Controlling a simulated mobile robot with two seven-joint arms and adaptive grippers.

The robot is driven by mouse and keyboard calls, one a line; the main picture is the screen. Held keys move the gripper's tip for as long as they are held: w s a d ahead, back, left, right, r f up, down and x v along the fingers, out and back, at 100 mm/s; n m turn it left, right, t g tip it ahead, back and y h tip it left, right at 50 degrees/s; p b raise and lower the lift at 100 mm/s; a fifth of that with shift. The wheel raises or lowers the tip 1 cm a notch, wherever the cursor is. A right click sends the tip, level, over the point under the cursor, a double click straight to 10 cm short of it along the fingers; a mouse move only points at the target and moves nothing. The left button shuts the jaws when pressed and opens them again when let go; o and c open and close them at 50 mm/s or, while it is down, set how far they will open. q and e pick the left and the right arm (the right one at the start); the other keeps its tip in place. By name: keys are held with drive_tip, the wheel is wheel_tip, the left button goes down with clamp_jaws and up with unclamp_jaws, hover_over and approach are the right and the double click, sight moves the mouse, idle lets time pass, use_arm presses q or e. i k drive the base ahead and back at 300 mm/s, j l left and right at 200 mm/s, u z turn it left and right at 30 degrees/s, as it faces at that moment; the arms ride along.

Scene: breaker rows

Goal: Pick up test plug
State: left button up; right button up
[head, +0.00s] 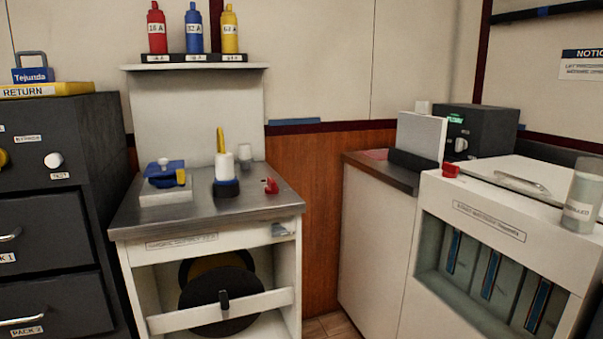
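Three bottle-shaped pieces stand upright on a dark labelled strip on the wall shelf: a red one (157,29) marked 16 A, a blue one (193,29) marked 32 A and a yellow one (229,29) that seems marked 63 A. They may be test plugs, but no readable label says so. On the metal-topped cabinet (258,200) below stand a blue device (165,172) on a white block and a white-and-dark-blue piece (226,178) with a yellow part behind it. A small red item (271,186) lies beside it. Neither of my grippers is in view.
A black drawer cabinet (50,150) stands at left, with a yellow RETURN piece (45,90) and a blue padlock (33,75) on top.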

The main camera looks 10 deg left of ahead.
sight(245, 160)
drive_tip(key=u, duration=0.3)
drive_tip(key=i+u, duration=0.25)
drive_tip(key=u, duration=0.15)
drive_tip(key=i+l+u, duration=0.15)
drive_tip(key=u, duration=0.25)
drive_tip(key=i+l+u, duration=0.25)
drive_tip(key=u, duration=0.15)
drive_tip(key=i, duration=0.05)
